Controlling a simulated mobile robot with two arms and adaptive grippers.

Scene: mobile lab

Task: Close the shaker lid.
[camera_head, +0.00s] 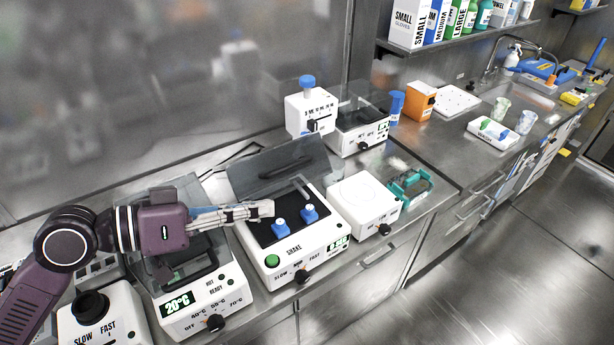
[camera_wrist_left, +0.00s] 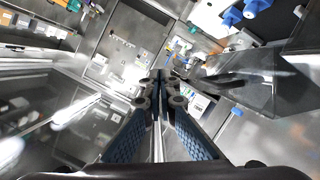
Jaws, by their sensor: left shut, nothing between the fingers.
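The shaker (camera_head: 285,262) is a white box with a black platform and the word SHAKE on its front. Its dark see-through lid (camera_head: 270,168) stands raised at the back, tilted open, with a dark handle. Two blue-and-white vessels (camera_head: 309,214) stand on the platform. My left gripper (camera_head: 268,208) reaches in from the left, shut and empty, over the shaker's left part, in front of the lid; whether it touches the lid I cannot tell. In the left wrist view, the shut fingers (camera_wrist_left: 160,82) point away, with the lid (camera_wrist_left: 262,82) to their right. My right gripper is not in view.
A 20°C heating device (camera_head: 205,290) stands left of the shaker, below my left arm. A black-knobbed device (camera_head: 105,315) is at the lower left. A white balance-like device (camera_head: 362,200) and a teal rack (camera_head: 410,186) stand on the right. Behind is a blue-knobbed dispenser (camera_head: 308,112).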

